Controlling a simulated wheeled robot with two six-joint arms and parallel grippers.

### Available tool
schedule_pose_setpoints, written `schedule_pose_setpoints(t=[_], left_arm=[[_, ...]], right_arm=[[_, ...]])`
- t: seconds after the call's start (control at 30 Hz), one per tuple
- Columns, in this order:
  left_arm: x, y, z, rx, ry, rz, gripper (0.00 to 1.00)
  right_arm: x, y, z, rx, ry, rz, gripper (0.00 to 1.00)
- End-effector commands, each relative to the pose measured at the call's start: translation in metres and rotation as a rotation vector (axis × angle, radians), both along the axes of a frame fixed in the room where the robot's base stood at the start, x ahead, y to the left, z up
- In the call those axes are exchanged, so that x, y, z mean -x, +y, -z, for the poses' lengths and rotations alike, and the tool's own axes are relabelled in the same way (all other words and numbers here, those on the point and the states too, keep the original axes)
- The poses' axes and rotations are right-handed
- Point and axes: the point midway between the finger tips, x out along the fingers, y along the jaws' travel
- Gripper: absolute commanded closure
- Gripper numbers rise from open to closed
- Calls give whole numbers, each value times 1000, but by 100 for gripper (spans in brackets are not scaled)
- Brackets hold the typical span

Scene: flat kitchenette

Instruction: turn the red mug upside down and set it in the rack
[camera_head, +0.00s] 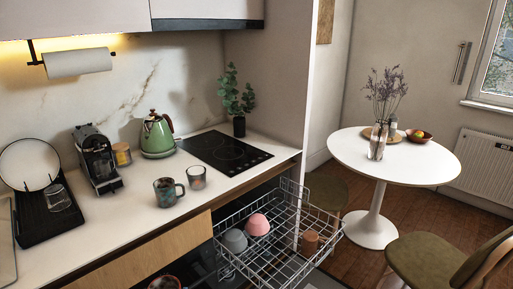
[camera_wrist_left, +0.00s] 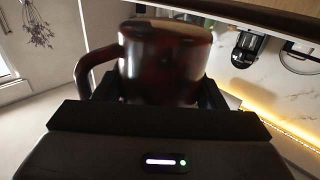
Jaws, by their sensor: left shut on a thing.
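The red mug (camera_wrist_left: 160,65) is dark red and glossy and fills the middle of the left wrist view, with its handle to the left. My left gripper (camera_wrist_left: 158,88) is shut on its body. In the head view only part of the mug (camera_head: 165,283) shows at the bottom edge, in front of the drawer fronts, with a round dark end facing up. The wire rack (camera_head: 285,262) is pulled out to its right. My right gripper is not in view.
The rack holds a grey cup (camera_head: 235,240), a pink bowl (camera_head: 258,225) and a brown cup (camera_head: 310,241). Its front part looks free. A patterned mug (camera_head: 166,191) and a glass (camera_head: 196,177) stand on the counter (camera_head: 120,225). A green chair (camera_head: 440,255) stands at right.

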Motion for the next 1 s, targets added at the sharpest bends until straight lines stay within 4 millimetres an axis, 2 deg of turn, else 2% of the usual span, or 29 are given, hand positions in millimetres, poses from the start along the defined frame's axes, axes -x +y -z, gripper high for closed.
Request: schedule_pose_setpoints(t=[0.1, 0.3, 0.8, 1.0], left_arm=[[21, -6, -10, 4, -1, 14, 67], [39, -8, -18, -40, -1, 19, 67], [39, -9, -19, -701, 6, 16, 67], [39, -9, -20, -790, 8, 16, 67]], right_arm=[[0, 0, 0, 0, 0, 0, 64], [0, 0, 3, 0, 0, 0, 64], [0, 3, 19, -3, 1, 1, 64], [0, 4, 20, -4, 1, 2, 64]])
